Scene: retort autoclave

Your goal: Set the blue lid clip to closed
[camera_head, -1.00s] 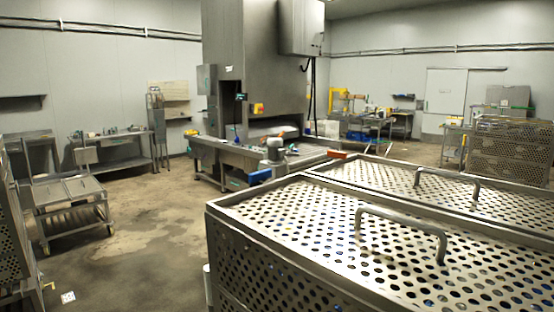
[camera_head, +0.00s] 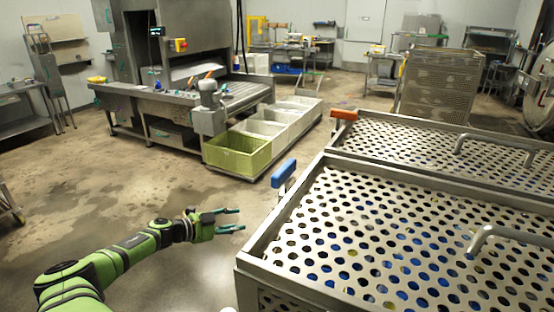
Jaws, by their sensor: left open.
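My left gripper (camera_head: 236,220) is on a green and black arm to the left of the basket. It is open and empty, its two fingers pointing right, apart from the clip, lower and nearer in the picture. My right gripper is not in view.
An orange clip (camera_head: 344,114) sits on the second perforated basket (camera_head: 420,140) behind. The near lid has a metal handle (camera_head: 510,236). A yellow-green crate (camera_head: 236,156) and white crates (camera_head: 290,112) stand on the floor beyond. Open floor lies at left.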

